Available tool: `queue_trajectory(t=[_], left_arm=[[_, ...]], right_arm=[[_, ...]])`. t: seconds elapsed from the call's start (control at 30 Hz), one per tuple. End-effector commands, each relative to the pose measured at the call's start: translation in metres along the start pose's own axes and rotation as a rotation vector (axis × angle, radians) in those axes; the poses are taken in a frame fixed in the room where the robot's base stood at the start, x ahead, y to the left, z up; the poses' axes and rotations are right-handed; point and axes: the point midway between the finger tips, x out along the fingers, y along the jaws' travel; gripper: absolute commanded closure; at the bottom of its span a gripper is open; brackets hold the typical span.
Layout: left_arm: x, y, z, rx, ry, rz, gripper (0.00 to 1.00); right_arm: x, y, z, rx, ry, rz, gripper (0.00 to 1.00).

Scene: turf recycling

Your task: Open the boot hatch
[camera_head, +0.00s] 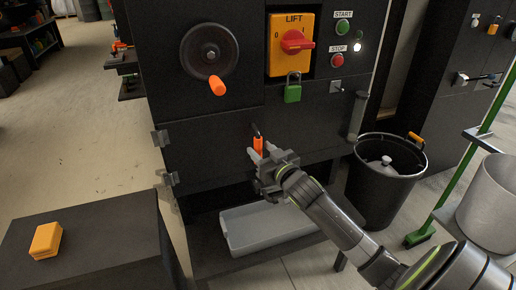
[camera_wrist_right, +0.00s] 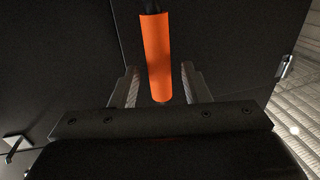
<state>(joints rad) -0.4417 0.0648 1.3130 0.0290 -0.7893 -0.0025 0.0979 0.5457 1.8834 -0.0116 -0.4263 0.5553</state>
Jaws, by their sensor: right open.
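The boot hatch (camera_head: 205,150) is the dark lower panel of the black machine, with hinges (camera_head: 161,138) at its left edge. It looks shut, flush with the front. An orange handle (camera_head: 257,144) on a dark stem sticks out from it. My right gripper (camera_head: 260,154) is at the handle, its fingers open. In the right wrist view the orange handle (camera_wrist_right: 157,50) hangs between the two fingers (camera_wrist_right: 160,82), with gaps on both sides. The lower end of the handle is near the gripper's palm. My left gripper is out of view.
Above are a crank wheel (camera_head: 209,52), a red LIFT switch (camera_head: 297,41), a green padlock (camera_head: 293,88) and START and STOP buttons. A grey tray (camera_head: 238,247) lies below the machine. A black bin (camera_head: 372,203) stands right. A dark block (camera_head: 105,235) with a yellow item (camera_head: 45,240) stands left.

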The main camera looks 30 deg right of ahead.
Motion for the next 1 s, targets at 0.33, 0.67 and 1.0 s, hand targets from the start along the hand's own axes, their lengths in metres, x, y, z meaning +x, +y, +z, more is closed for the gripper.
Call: queue_trajectory(t=[0.33, 0.67, 1.0], left_arm=[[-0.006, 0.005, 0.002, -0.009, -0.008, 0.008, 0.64], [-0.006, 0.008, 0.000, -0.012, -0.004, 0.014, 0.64], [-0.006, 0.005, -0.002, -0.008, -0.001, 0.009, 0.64]], right_arm=[[0.024, 0.000, 0.000, -0.001, 0.000, 0.000, 0.58], [0.024, 0.000, 0.000, -0.001, 0.000, 0.000, 0.71], [0.024, 0.000, 0.000, 0.000, 0.000, 0.000, 1.00]])
